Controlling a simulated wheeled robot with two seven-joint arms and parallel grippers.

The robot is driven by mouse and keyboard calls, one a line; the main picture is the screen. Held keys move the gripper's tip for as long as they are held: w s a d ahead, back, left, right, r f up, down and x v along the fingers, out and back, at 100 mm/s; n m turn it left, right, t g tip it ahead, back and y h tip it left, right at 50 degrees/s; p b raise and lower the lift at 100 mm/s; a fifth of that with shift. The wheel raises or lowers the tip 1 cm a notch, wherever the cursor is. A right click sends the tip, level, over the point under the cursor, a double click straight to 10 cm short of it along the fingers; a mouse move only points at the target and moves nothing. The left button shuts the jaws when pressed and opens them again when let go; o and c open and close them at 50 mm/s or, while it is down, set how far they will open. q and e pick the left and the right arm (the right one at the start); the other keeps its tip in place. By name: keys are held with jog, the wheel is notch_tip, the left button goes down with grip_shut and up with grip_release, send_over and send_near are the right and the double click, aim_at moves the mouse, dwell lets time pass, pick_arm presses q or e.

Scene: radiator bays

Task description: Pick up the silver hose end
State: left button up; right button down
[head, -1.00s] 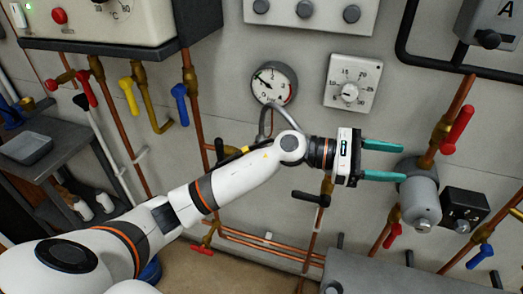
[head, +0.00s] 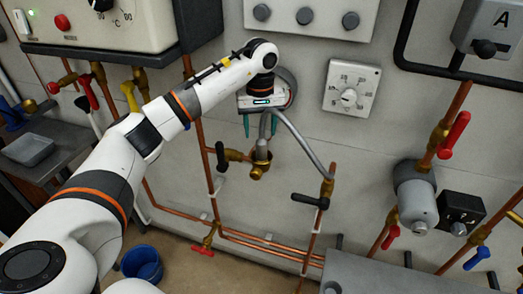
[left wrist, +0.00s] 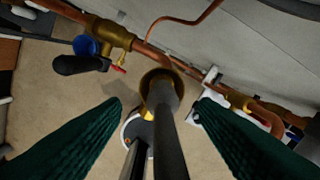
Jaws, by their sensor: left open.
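The silver hose (head: 300,143) arches beside the wall from a lower right valve to a brass fitting (head: 260,165). Its near-vertical end (head: 262,128) meets the top of that fitting; I cannot tell how it is joined. My left gripper (head: 260,134) points down over this end, its teal fingers open on either side. In the left wrist view, the grey hose (left wrist: 167,125) runs between the open fingers (left wrist: 158,106) to the brass fitting (left wrist: 160,80), with gaps on both sides. My right gripper is not in view.
A black-handled valve (head: 222,155) sits just left of the fitting, and another black handle (head: 310,200) is at lower right. A dial gauge is mostly hidden behind my left wrist. A square dial plate (head: 352,88) is to its right. A blue bucket (head: 142,262) stands on the floor.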

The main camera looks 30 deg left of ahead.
aim_at(262, 137)
pick_arm(q)
jog(key=shift+s+f, duration=0.1)
jog(key=shift+f, duration=0.65)
jog(key=f+p, duration=0.3)
jog(key=f, duration=0.1)
jog(key=shift+d+f, duration=0.1)
jog(key=shift+d, duration=0.2)
jog(key=shift+a+f, duration=0.1)
jog(key=shift+f, duration=0.5)
jog(key=shift+r, duration=0.1)
jog(key=c, duration=1.1)
